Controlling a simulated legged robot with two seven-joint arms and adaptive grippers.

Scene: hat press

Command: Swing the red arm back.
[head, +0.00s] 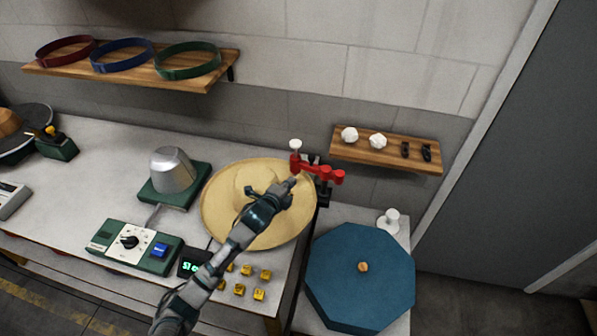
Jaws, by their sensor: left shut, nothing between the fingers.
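The red arm (312,171) is a jointed red bar on a dark mount at the right end of the long table, by the wall. Its left end carries a white knob on top and its right end reaches out over the mount. My left gripper (291,182) reaches in from the bottom and is shut and empty. Its tip is just below and left of the red arm in the picture; I cannot tell whether they touch. It hangs over a straw hat (222,205) with a wide brim and hides part of it. My right gripper is not in view.
A silver hat block (172,170) and a control box (133,247) stand left of the straw hat. Several yellow pieces (260,294) lie in front. A blue octagonal lid (360,278) sits on the right. Wall shelves (387,152) hang behind.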

